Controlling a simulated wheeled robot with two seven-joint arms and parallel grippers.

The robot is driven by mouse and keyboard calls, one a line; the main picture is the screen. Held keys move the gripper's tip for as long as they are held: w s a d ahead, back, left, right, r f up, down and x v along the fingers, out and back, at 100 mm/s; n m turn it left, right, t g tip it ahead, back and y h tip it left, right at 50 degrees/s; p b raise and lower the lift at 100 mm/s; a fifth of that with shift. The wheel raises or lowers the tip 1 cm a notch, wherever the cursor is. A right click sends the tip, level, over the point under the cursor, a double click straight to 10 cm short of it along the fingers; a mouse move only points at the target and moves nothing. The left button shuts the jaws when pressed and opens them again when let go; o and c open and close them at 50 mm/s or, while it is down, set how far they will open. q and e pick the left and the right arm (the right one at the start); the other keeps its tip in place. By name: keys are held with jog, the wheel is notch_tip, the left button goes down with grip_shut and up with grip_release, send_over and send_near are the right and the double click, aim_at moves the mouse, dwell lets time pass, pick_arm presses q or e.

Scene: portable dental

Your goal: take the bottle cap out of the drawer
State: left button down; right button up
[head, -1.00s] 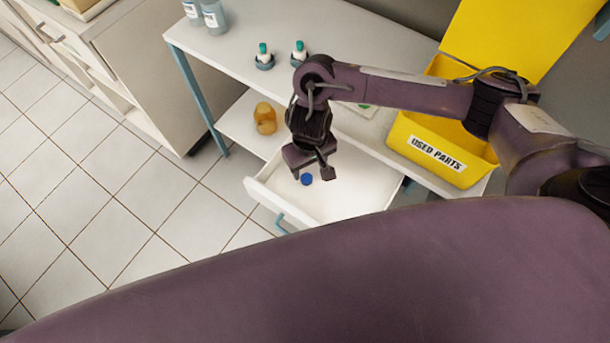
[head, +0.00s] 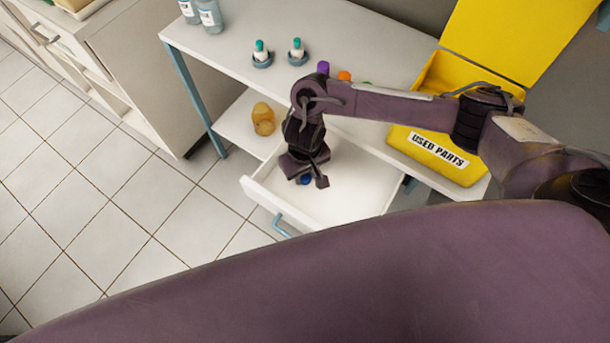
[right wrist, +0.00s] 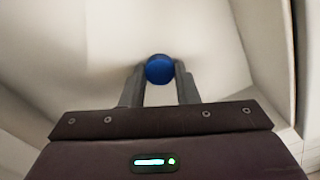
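The blue bottle cap (head: 305,180) is in the pulled-out white drawer (head: 262,193), partly hidden by my right gripper. My right gripper (head: 307,180) points down into the drawer, right over the cap. In the right wrist view the round blue cap (right wrist: 159,69) shows between the tips of the two grey fingers (right wrist: 160,80). The fingers stand apart on either side of it, with what looks like a narrow gap; no firm hold shows. My left gripper is not in view.
A white table (head: 240,35) stands above the drawer, with two small bottles (head: 262,52) (head: 298,50) in dark holders. A yellow "USED PARTS" bin (head: 432,150) is at the right. An orange-yellow object (head: 263,119) sits on the lower shelf. Tiled floor is free at left.

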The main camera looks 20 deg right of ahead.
jog(key=shift+c, duration=0.9)
jog(key=shift+r, duration=0.1)
